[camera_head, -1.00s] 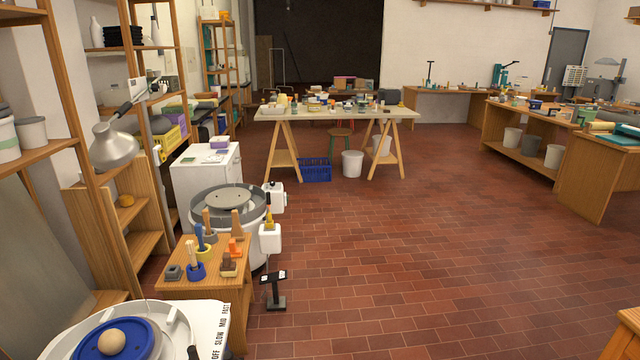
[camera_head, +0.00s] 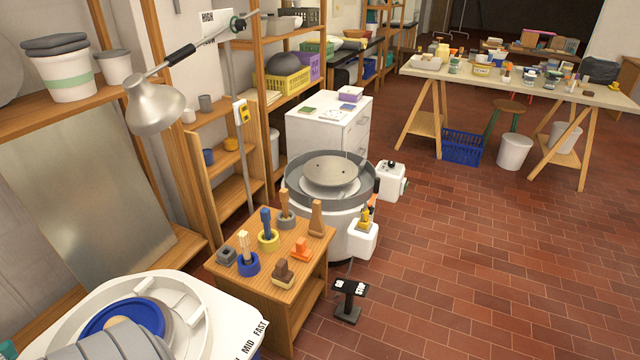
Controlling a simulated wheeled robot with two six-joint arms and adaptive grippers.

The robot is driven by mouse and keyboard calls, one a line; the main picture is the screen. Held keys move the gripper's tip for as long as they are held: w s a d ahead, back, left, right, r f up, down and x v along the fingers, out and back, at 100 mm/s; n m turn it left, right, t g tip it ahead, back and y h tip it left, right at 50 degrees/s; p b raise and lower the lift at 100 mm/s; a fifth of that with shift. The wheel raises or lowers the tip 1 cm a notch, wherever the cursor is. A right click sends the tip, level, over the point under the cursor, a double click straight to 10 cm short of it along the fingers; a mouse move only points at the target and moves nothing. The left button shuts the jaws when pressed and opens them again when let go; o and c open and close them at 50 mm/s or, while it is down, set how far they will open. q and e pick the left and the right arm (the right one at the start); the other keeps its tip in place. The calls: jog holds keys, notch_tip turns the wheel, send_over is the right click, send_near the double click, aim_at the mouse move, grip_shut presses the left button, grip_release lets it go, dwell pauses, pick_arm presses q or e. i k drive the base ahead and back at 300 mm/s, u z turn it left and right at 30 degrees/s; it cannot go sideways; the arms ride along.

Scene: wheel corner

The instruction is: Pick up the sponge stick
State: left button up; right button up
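Several stick-like tools stand upright in small ring holders on a low wooden stand (camera_head: 299,312). A pale-topped tool (camera_head: 244,243) stands in a blue holder (camera_head: 249,265). A blue-handled tool (camera_head: 266,220) stands in a yellow holder (camera_head: 268,237). A brown wooden-handled tool (camera_head: 284,203) stands in a grey holder (camera_head: 286,221). I cannot tell for sure which of them is the sponge stick, and no sponge tip shows clearly. No gripper fingers of mine show in this view.
On the stand are also an orange piece (camera_head: 301,249), a brown block (camera_head: 284,272) and a small grey block (camera_head: 226,256). A pottery wheel (camera_head: 330,178) stands behind it, a pedal (camera_head: 349,300) to its right. A lamp (camera_head: 155,105) hangs at left. The brick floor (camera_head: 450,260) is clear.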

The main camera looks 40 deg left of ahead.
aim_at(283, 193)
jog(key=i, duration=2.7)
jog(key=u, duration=3.2)
